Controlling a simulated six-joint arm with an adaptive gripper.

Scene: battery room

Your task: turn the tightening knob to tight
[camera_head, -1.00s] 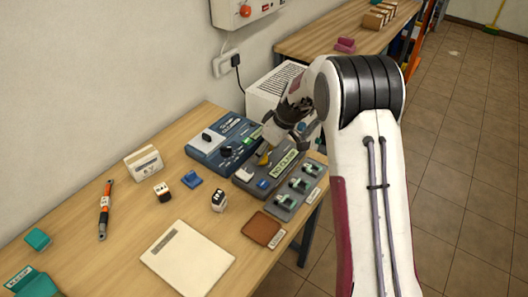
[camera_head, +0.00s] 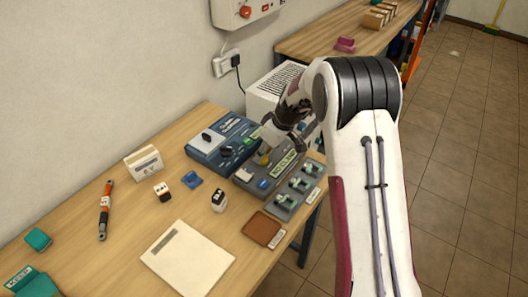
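A grey device (camera_head: 243,178) with a green label plate stands on the wooden bench. A small yellow part (camera_head: 262,159), which looks like a knob, shows near its back left, partly covered by my gripper. I cannot read its markings or tell its setting. My gripper (camera_head: 268,146) points down just above this yellow part, close to it or touching it. Its fingertips are small and partly hidden, so I cannot tell whether it is open or shut. A blue device (camera_head: 205,151) with a black knob stands just left of the grey one.
Several green switches (camera_head: 284,201) sit on a grey base at the front right. A brown pad (camera_head: 262,229), a white sheet (camera_head: 187,259), a small black-and-white block (camera_head: 219,200) and an orange-and-black tool (camera_head: 104,211) lie on the bench. A white vented box (camera_head: 270,88) stands behind.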

